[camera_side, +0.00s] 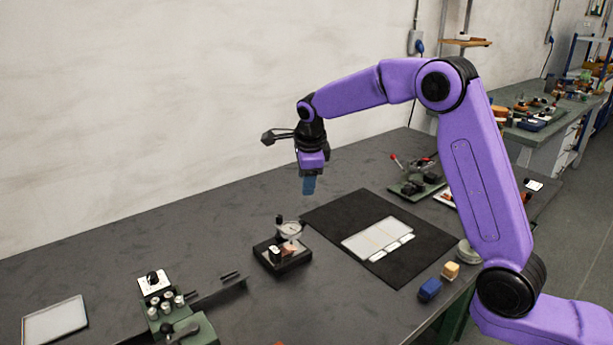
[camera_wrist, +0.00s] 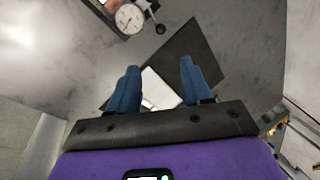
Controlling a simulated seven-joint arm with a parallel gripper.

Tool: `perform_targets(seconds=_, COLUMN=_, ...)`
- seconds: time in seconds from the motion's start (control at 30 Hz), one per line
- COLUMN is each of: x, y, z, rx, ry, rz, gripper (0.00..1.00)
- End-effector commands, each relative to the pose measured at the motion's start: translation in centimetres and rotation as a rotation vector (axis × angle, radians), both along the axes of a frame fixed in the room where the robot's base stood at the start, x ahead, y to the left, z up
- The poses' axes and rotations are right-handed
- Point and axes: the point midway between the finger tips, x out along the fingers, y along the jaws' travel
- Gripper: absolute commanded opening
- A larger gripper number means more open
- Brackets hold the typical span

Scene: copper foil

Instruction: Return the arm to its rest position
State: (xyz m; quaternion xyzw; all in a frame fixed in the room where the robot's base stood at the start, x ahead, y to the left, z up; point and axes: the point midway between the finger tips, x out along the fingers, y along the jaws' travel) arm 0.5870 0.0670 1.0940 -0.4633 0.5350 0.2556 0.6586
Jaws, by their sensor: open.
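My gripper (camera_side: 308,185) hangs above the table in the side view, its blue fingers pointing down and touching nothing. In the wrist view my gripper (camera_wrist: 157,88) has its two blue fingers spread apart with nothing between them. My purple arm reaches out from the right and is bent at the elbow. A dial gauge on a black base (camera_side: 283,258) stands on the table below my gripper. A small copper-coloured piece (camera_side: 288,248) seems to lie on that base under the gauge. The gauge dial also shows in the wrist view (camera_wrist: 130,19).
A black mat (camera_side: 338,213) holds a white tray (camera_side: 366,240). A green fixture (camera_side: 190,331) and a pale plate (camera_side: 55,321) are front left. A tool rack (camera_side: 416,186) stands behind the mat. The table's back left is clear.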

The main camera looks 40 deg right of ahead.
Motion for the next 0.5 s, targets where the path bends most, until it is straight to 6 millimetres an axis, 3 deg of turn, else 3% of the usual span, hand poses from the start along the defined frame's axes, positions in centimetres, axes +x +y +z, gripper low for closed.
perform_targets(seconds=0.5, x=-0.35, y=0.47, z=0.51, rx=-0.004, ry=0.006, rz=0.036, gripper=0.49)
